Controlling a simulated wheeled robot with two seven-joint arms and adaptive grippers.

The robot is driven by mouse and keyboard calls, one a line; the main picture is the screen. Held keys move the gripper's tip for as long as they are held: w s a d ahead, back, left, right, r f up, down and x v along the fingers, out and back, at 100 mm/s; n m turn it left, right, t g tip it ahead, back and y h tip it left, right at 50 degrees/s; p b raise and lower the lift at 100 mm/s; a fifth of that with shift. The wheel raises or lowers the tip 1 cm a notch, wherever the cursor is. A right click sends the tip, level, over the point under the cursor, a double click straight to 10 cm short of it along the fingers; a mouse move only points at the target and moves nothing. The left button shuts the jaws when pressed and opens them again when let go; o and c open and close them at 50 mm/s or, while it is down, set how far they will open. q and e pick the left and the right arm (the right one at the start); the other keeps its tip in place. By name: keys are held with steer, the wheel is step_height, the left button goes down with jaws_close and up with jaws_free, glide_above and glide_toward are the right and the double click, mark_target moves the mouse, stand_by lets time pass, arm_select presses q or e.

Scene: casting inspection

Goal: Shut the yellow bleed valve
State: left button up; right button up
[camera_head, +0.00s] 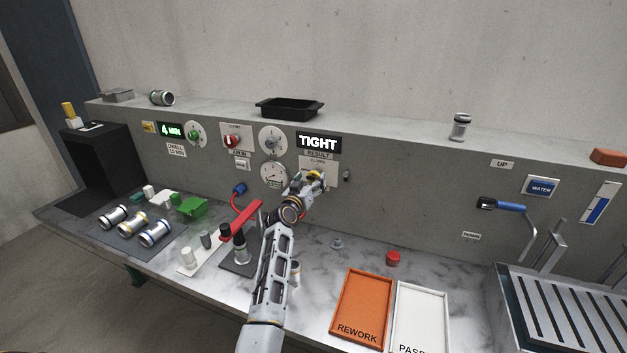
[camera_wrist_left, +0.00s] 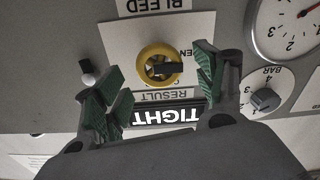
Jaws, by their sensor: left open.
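The yellow bleed valve (camera_wrist_left: 146,62) is a round yellow ring with a dark bar across its middle, lying roughly level in the left wrist view. In the head view the valve (camera_head: 315,175) is partly hidden by my left gripper (camera_head: 308,184). My left gripper (camera_wrist_left: 160,72) is open, its green-padded fingers apart on either side of the valve. I see nothing held between them, and contact with the valve cannot be told. My right gripper is not in view.
The result display (camera_head: 319,142) reads TIGHT. Near the valve are a gauge (camera_head: 273,176) and a small dark knob (camera_head: 346,175). A red clamp arm (camera_head: 241,219) stands left of my forearm. The orange REWORK tray (camera_head: 361,309) and a red button (camera_head: 393,258) are to the right.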

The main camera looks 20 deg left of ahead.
mark_target(313, 178)
arm_select(q)
steer(key=shift+w+b, duration=0.6)
steer(key=shift+w, duration=1)
steer(key=c, duration=1.1)
steer(key=shift+o, duration=0.2)
